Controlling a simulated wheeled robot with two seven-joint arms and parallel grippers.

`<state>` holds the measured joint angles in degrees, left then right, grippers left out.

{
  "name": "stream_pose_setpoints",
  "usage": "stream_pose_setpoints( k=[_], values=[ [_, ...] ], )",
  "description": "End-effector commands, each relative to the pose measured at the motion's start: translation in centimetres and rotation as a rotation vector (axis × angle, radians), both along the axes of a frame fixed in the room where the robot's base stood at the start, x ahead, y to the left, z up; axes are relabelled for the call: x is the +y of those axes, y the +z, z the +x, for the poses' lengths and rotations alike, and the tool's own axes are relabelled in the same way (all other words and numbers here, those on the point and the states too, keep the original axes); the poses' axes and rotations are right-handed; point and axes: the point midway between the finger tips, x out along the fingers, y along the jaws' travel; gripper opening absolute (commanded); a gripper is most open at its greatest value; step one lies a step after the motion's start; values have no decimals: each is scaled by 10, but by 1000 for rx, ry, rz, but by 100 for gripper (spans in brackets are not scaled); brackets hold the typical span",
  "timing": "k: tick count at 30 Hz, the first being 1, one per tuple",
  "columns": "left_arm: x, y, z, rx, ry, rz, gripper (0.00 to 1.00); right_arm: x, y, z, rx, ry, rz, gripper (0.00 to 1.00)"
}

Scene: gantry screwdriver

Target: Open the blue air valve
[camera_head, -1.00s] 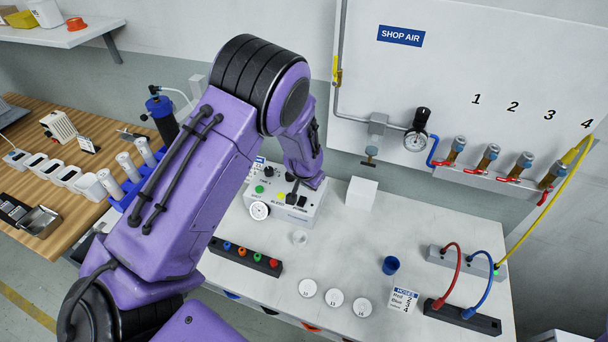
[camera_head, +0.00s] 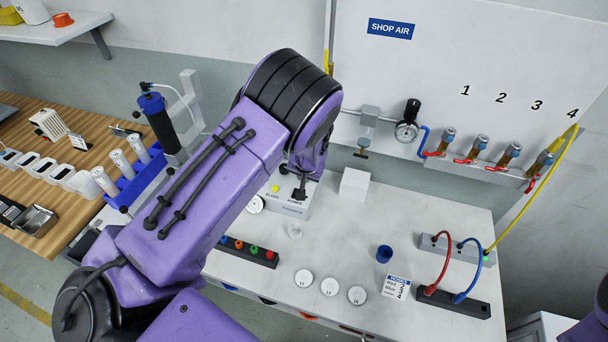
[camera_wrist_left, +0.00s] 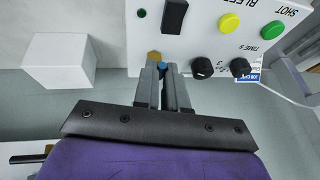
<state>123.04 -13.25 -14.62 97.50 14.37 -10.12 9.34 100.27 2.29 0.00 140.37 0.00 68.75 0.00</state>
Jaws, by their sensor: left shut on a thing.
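In the left wrist view, a small blue piece (camera_wrist_left: 162,66), which looks like the air valve's handle, sits between my left fingertips. A brass fitting (camera_wrist_left: 154,56) shows beside it at the edge of the control box (camera_wrist_left: 200,22). My left gripper (camera_wrist_left: 161,72) is shut on the blue piece. Whether the handle is turned open or closed cannot be told. In the head view my left gripper (camera_head: 301,186) is over the control box (camera_head: 292,209), and my arm hides the valve and much of the box. My right gripper is out of view.
A white block (camera_head: 354,186) stands just right of the box. Buttons and black knobs (camera_wrist_left: 202,68) are close to my left fingers. A blue cup (camera_head: 384,254), white discs (camera_head: 329,286) and hose blocks lie farther right.

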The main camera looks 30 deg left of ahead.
Motion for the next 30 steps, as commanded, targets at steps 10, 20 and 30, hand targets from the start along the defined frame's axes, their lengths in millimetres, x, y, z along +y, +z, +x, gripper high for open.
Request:
stream_pose_setpoints(
  k=[10, 20, 30],
  values=[
    [0, 1, 1, -2, 1, 0, 36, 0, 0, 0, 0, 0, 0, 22],
    [-14, 48, -15, -8, -2, 1, 36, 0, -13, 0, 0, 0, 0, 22],
    [-28, 95, -33, -2, 1, 0, 36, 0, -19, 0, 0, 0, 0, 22]
  ],
)
